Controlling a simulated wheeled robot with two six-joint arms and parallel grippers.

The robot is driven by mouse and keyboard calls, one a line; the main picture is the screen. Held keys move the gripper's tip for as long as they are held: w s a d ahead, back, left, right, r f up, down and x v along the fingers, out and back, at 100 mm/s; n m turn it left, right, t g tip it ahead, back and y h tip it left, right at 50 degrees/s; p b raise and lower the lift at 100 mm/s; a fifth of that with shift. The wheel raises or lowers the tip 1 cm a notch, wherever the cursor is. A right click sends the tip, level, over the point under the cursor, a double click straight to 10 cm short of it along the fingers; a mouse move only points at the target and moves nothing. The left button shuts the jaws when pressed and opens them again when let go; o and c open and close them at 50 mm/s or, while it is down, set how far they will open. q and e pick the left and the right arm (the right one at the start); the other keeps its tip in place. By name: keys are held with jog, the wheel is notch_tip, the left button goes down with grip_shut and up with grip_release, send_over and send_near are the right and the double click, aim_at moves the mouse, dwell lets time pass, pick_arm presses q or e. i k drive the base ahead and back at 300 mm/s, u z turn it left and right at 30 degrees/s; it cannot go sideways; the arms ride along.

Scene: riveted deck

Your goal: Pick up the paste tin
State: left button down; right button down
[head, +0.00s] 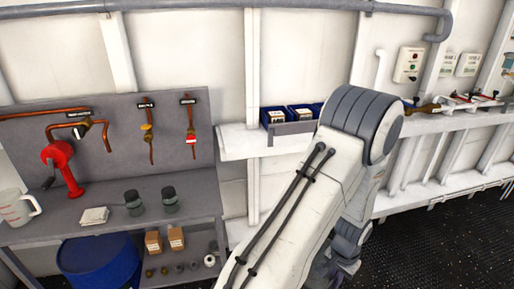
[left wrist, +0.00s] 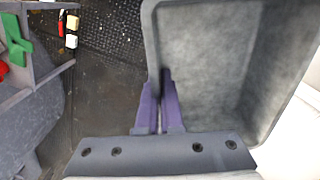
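No paste tin can be made out for certain in either view. Two dark jars (head: 133,203) and (head: 169,200) stand upright on the grey workbench (head: 105,215) in the head view; I cannot read any label on them. My left gripper (left wrist: 164,80) shows in the left wrist view with its two purple fingers close together and nothing clear between them. It points over or beside the wall of a grey tray-like container (left wrist: 225,60), whose visible inside looks empty. Neither gripper's fingers show in the head view, and my right gripper is in neither view.
A clear jug (head: 17,208), a red hand pump (head: 63,168) and a white cloth (head: 94,216) are on the bench. Boxes (head: 153,242) and a blue drum (head: 97,262) are below. Blue bins (head: 290,113) stand on a wall shelf. One of my arms blocks the middle.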

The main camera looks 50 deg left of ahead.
aim_at(213, 245)
jog(key=i, duration=1)
jog(key=u, duration=1.5)
